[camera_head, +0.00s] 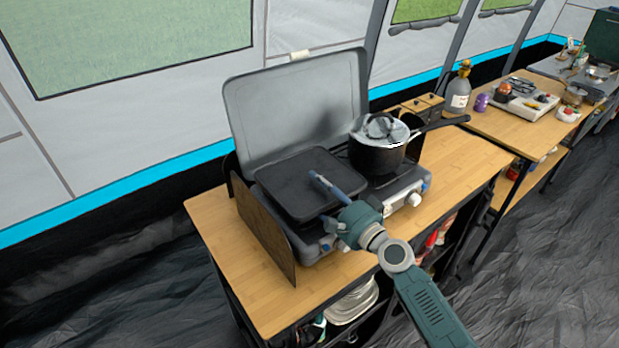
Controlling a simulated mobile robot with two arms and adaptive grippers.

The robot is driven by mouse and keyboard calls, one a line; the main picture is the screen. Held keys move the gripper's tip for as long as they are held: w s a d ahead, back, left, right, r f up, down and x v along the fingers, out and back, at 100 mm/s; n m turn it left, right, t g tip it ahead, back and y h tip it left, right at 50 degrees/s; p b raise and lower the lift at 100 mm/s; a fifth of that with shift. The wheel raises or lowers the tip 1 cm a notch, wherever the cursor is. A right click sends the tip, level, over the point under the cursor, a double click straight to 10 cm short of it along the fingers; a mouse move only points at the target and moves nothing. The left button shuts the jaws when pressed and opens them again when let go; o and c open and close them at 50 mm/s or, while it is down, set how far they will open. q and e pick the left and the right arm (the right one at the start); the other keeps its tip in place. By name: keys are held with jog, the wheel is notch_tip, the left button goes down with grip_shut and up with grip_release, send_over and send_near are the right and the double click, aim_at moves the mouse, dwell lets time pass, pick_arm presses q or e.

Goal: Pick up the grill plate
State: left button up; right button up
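The grill plate (300,180) is a dark, flat, square plate lying on the left side of a camping stove. My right gripper (322,201) reaches in from the lower right over the plate's front right part. Its two fingers look spread apart, with one over the plate and the other near its front edge. I cannot tell whether a finger touches the plate. The gripper and its wrist hide part of the plate's right front edge. My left gripper is not in view.
The stove has a raised grey lid (295,100) behind and a brown side panel (265,230) at left. A black pot (377,158) with a glass lid stands right of the plate, its handle pointing right. The wooden table (215,225) is clear at left.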

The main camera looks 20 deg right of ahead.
aim_at(310, 179)
jog(key=x, duration=0.3)
jog(key=shift+w+a, duration=0.1)
jog(key=shift+w, duration=0.3)
jog(key=shift+s, duration=0.1)
jog(key=shift+c, duration=0.3)
grip_shut()
jog(key=shift+r, duration=0.15)
jog(key=shift+r, duration=0.1)
